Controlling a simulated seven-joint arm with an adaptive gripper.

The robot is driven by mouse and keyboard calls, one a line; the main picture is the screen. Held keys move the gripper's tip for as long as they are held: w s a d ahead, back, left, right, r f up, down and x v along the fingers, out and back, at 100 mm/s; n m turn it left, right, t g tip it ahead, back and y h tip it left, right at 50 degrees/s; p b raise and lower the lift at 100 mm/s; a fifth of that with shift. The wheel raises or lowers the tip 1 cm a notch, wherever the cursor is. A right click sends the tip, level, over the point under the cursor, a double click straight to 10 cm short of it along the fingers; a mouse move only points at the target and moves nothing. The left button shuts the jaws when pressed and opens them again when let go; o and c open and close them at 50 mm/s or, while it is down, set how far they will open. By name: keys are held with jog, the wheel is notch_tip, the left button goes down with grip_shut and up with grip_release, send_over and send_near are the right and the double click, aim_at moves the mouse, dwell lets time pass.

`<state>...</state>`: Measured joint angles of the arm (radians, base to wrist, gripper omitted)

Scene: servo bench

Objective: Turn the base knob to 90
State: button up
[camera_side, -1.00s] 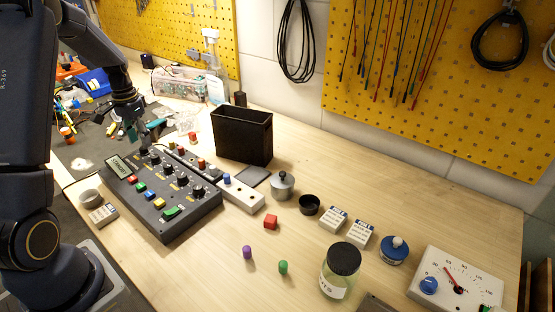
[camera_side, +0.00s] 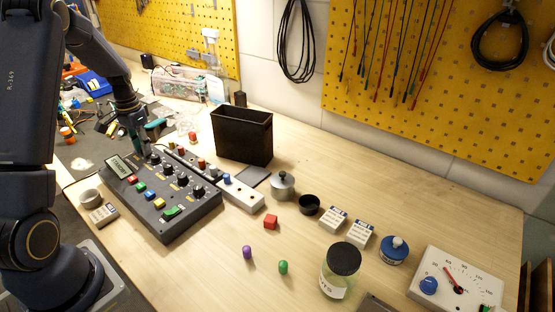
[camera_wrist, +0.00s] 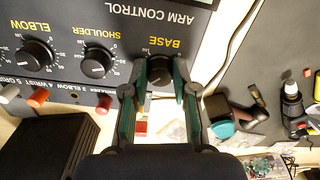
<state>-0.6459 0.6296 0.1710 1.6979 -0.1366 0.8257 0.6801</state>
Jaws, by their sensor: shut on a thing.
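The control box (camera_side: 190,219) is dark grey, with a row of black knobs, coloured buttons and a small display. In the wrist view its panel (camera_wrist: 106,14) reads ARM CONTROL, upside down. The base knob (camera_wrist: 159,72) is black and sits under the label BASE. My gripper (camera_wrist: 162,88) is shut on the base knob, one finger on each side. The fingers hide part of its scale, and I cannot read its setting. In the side view my gripper (camera_side: 140,150) is at the box's far left end, and the base knob is mostly hidden there.
The shoulder knob (camera_wrist: 97,62) and elbow knob (camera_wrist: 34,53) stand beside the base knob. A black open bin (camera_side: 242,136) stands behind the box. A white strip with pegs (camera_side: 243,196) lies close to its right.

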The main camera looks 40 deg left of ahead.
grip_shut()
jog(key=n, duration=0.4)
jog(key=shift+n, duration=0.3)
jog(key=n, duration=0.4)
dwell(0.3)
jog(key=o, duration=0.9)
grip_release()
jog(key=shift+d, duration=0.1)
jog(key=shift+r, duration=0.15)
